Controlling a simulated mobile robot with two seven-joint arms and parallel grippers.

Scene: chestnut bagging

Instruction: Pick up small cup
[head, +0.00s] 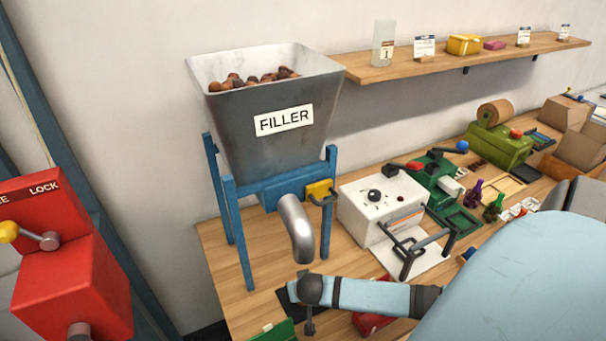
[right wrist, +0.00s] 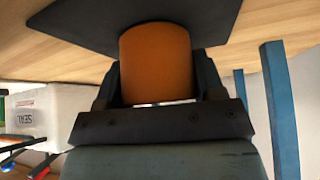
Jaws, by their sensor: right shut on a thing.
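The small cup (right wrist: 156,62) is orange and sits between the two dark fingers of my right gripper (right wrist: 160,78) in the right wrist view. The fingers are shut on its sides. One end of the cup meets or overlaps a dark mat (right wrist: 90,16); I cannot tell whether it touches it. In the head view my right arm reaches in from the right to below the filler's spout (head: 297,228). The cup is not visible there, and the gripper's fingers cannot be made out. My left gripper is not in view.
The grey filler hopper (head: 262,130) holds chestnuts and stands on blue legs. A white sealing machine (head: 375,205), a green machine (head: 432,178) and small bottles stand farther right on the wooden table (head: 222,250). A red lock unit (head: 75,280) is at the left.

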